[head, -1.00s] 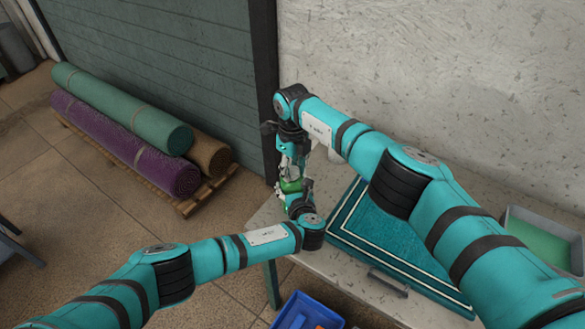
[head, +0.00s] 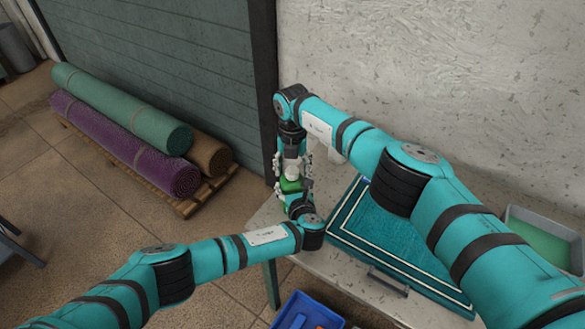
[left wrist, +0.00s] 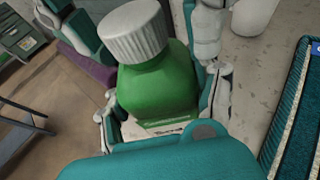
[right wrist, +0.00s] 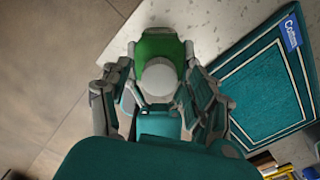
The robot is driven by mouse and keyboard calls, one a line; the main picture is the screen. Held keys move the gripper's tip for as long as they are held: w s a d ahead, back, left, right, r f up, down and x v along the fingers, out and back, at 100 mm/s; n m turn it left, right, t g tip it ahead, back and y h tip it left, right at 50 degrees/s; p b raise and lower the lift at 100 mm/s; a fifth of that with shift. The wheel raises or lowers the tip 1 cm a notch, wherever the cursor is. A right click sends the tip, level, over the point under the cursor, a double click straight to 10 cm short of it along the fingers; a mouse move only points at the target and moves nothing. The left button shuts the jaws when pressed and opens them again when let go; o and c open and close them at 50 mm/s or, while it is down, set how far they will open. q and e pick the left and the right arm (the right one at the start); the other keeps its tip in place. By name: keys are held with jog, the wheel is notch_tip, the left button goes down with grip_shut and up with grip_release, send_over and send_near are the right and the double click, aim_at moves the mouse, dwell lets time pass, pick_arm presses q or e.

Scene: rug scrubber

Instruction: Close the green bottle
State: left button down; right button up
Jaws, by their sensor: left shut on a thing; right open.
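The green bottle (head: 289,186) is upright at the table's left end, with its ribbed white cap (left wrist: 133,32) sitting on the neck, slightly tilted in the left wrist view. My left gripper (head: 293,193) is shut on the bottle body (left wrist: 158,88), with one finger on each side. My right gripper (head: 292,160) is above it, open, with its fingers spread to both sides of the cap. The right wrist view shows the cap (right wrist: 159,77) between those fingers with gaps on both sides. Whether the cap is fully screwed down cannot be told.
A teal rug with a white border (head: 390,235) lies on the table (head: 345,272), right of the bottle. A grey tray with green content (head: 540,238) is at the far right. A blue crate (head: 306,312) is below the table's front. Rolled rugs (head: 125,140) lie on a pallet at left.

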notch_tip(320, 180, up, 12)
dwell(0.6)
pick_arm(q)
jog(key=shift+c, duration=1)
grip_release()
jog(key=shift+s, duration=0.1)
jog(key=v, duration=1.1)
jog(key=shift+s+r, duration=0.2)
jog(key=shift+s, duration=0.15)
